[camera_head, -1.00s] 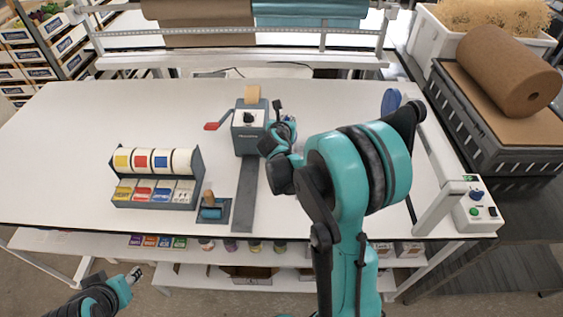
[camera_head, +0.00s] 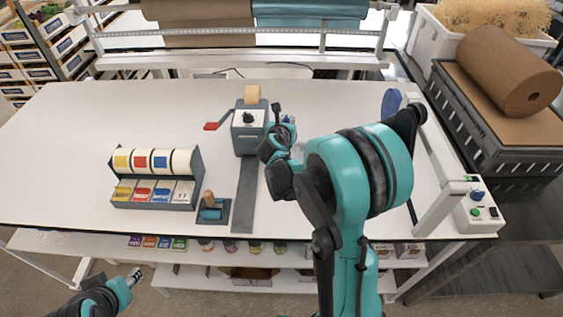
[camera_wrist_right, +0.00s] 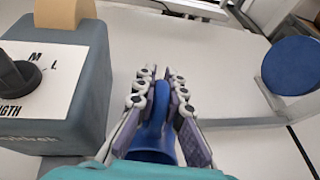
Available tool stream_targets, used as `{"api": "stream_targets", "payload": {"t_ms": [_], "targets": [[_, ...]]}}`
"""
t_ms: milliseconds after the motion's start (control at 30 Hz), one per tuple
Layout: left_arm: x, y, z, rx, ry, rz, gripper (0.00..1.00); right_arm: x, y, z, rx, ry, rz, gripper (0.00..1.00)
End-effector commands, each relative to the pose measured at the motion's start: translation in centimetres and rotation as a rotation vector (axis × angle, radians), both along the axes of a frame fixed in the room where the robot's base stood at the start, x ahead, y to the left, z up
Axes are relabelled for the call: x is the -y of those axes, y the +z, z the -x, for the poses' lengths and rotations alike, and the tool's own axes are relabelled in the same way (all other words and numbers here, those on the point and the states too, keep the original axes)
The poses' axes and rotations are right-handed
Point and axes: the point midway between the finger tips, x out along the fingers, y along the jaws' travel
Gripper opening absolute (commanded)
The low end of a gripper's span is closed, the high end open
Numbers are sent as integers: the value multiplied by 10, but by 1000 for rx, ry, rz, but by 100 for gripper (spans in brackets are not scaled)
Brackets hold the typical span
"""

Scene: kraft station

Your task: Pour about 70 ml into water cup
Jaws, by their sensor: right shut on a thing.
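My right gripper (camera_wrist_right: 160,95) is shut on a blue item (camera_wrist_right: 153,140), which is narrow between the fingers and wider towards the camera. A small bit of blue shows at this gripper (camera_head: 287,122) in the head view, just right of the grey tape dispenser (camera_head: 249,138). The dispenser's dark side and dial panel (camera_wrist_right: 45,75) fill the left of the right wrist view. I cannot make out a separate water cup; my right arm covers part of the table there. My left gripper (camera_head: 134,276) is low at the left, in front of the table, too small to read.
The table's left and back left are clear.

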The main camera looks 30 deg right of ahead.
Motion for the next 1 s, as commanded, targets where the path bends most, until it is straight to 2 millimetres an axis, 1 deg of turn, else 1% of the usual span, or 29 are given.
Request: {"api": "stream_targets", "payload": {"t_ms": [1000], "targets": [[0,-11,0,0,0,0,40,-7,7,7,69,1,62,0]]}}
